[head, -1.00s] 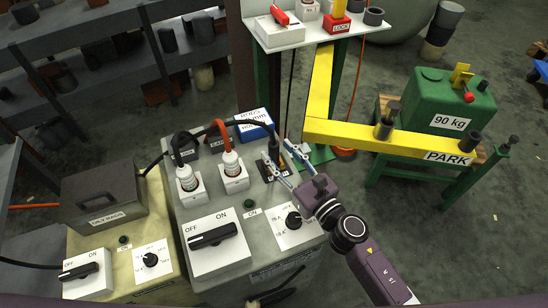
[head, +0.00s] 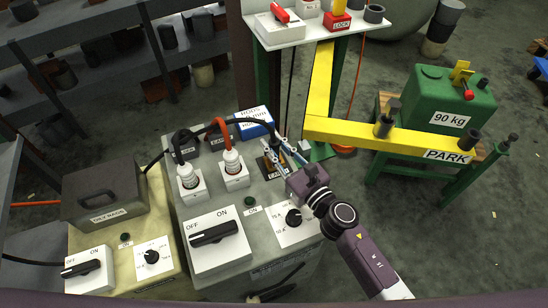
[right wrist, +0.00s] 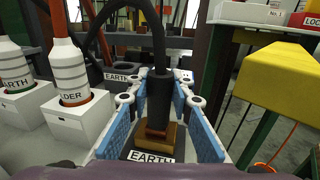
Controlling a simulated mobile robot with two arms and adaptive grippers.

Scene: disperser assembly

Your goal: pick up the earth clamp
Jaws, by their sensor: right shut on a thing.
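The earth clamp has a black handle (right wrist: 158,98) with a brass-coloured lower part (right wrist: 150,138), and a black cable runs from its top. It is upright over a dark holder labelled EARTH (right wrist: 150,157) on the grey machine top. My right gripper (head: 274,152) has its blue-padded fingers on both sides of the clamp and is shut on it. Whether the clamp's lower end rests on the holder is not clear. My left gripper is not in view.
Two white sockets with plugs, one with an orange cable (head: 231,160), stand left of the clamp. A blue-and-white box (head: 254,122) lies behind. A yellow beam (head: 395,135) marked PARK runs close by on the right. A switch box (head: 215,238) is in front.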

